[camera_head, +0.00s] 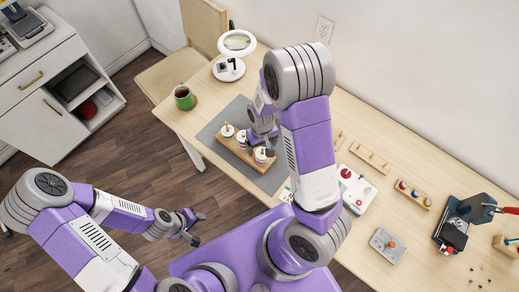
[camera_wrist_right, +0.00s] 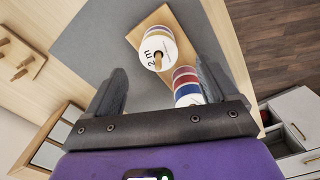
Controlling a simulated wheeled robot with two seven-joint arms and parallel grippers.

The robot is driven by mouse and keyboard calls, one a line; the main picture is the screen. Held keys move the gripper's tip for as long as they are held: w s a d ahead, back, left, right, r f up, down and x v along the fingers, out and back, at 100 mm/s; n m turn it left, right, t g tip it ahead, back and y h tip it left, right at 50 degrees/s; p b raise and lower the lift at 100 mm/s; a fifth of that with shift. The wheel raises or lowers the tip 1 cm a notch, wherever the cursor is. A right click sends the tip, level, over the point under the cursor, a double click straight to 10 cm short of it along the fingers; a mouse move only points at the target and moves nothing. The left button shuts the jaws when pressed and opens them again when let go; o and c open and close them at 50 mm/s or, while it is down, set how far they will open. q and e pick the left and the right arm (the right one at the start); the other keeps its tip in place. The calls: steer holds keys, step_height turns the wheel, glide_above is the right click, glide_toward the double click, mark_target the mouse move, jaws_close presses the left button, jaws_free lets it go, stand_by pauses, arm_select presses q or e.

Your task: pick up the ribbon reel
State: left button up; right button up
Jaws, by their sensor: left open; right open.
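Several ribbon reels stand on pegs of a wooden rack (camera_head: 232,147) on a grey mat (camera_head: 209,131). In the head view one reel (camera_head: 227,131) is at the rack's left end and another (camera_head: 261,156) at its right end; my right gripper (camera_head: 262,140) hangs over the rack and partly hides it. In the right wrist view its open jaws (camera_wrist_right: 160,84) point at a white-topped reel marked "2 m" (camera_wrist_right: 157,55), apart from it. A red-and-blue striped reel (camera_wrist_right: 186,82) sits close to one finger; contact is unclear. My left gripper (camera_head: 197,228) is open and empty, away from the table.
A green mug (camera_head: 184,98) and a white ring lamp (camera_head: 229,69) stand left of the mat. Peg boards (camera_head: 370,158), a white box with a red knob (camera_head: 354,188) and a dark press (camera_head: 455,232) are to the right. A chair (camera_head: 168,77) is behind.

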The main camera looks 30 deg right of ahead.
mark_target(262, 152)
step_height(262, 152, down, 5)
steer(key=shift+s+f+b, duration=0.15)
steer(key=shift+f+b, duration=0.05)
steer(key=shift+b, duration=0.15)
steer(key=c, duration=1.1)
step_height(262, 152, up, 10)
steer(key=shift+r+p, duration=0.1)
steer(key=shift+p, duration=0.85)
